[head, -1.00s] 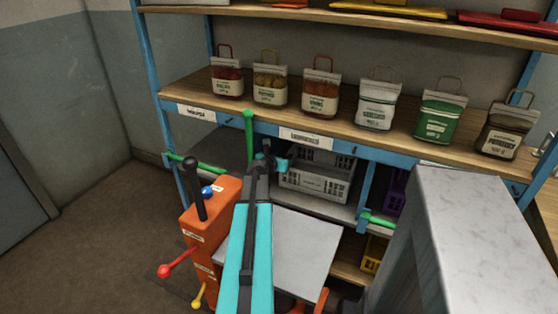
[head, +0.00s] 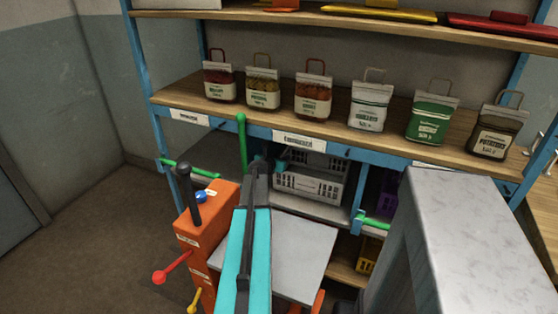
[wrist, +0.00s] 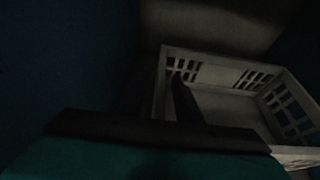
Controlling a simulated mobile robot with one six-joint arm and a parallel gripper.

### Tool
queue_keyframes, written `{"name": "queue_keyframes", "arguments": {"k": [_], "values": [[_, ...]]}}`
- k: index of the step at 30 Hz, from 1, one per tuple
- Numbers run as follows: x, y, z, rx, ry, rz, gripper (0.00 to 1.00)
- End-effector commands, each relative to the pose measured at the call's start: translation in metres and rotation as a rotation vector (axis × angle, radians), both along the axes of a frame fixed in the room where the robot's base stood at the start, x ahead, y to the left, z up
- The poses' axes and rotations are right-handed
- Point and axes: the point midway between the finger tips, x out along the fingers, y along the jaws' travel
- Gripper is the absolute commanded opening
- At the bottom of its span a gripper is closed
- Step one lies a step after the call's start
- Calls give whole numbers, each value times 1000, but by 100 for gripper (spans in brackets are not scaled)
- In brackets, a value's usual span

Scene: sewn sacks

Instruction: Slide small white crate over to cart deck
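The small white crate (head: 308,188) stands on the shelf level below the bags, with slotted walls and an open top. The grey cart deck (head: 300,262) lies in front of and below it, partly hidden by my arm. My gripper's end reaches the crate's left side in the head view and is mostly hidden there. In the dark wrist view, a dark finger (wrist: 186,98) extends over the near wall of the crate (wrist: 220,72). Only one finger shows clearly, and I cannot tell whether it touches the wall.
The orange cart post (head: 205,235) with levers stands left of the deck. A green upright bar (head: 242,145) rises near my arm. A purple crate (head: 387,203) and a yellow crate (head: 367,256) are to the right. Bags line the shelf (head: 200,108) above.

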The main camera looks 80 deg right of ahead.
Motion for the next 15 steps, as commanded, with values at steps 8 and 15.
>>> {"name": "queue_keyframes", "arguments": {"k": [8,15], "values": [[1,0,0,0,0,1,0],[2,2,0,0,-1,2,0]]}}
